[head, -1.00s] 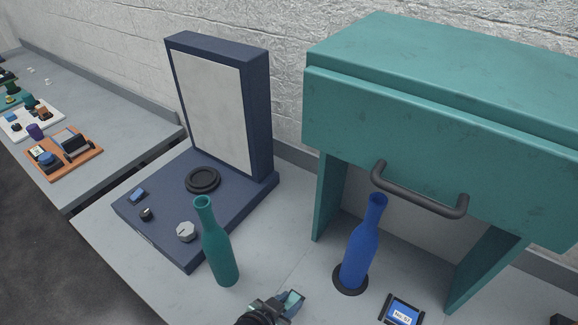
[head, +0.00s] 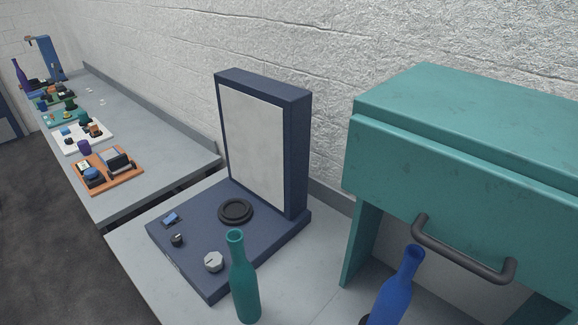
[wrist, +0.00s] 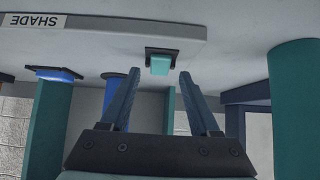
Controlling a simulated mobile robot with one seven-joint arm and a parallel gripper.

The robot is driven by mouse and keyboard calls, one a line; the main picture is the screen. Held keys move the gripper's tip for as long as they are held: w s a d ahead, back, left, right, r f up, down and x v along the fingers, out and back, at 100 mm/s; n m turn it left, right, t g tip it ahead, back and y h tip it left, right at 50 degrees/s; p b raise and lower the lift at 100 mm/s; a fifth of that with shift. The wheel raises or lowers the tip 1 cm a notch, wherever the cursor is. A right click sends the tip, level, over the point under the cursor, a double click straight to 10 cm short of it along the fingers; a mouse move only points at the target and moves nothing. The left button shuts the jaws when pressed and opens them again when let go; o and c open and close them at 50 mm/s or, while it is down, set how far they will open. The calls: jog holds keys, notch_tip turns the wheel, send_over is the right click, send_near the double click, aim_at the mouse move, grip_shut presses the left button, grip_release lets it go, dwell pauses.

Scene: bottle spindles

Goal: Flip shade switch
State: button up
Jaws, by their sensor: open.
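In the wrist view a small teal switch lever (wrist: 160,66) stands out from a black base on a grey surface. A white label reading SHADE (wrist: 35,20) shows upside down on a grey strip at the upper left. My gripper (wrist: 160,74) is open and empty. Its two blue fingers point toward the switch, and the lever appears between the fingertips in the picture. I cannot tell how far the tips are from it, or whether they touch. Neither switch nor gripper shows in the head view.
A green bottle (head: 243,285) stands before a navy panel unit (head: 298,150). A blue bottle (head: 394,292) stands in front of a teal cabinet (head: 440,150) with a dark handle (head: 460,255). A second bench (head: 150,140) with several small items runs along the wall at left.

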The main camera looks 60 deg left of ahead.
jog(key=b+v, duration=0.1)
jog(key=v, duration=1)
jog(key=shift+s+r, duration=0.2)
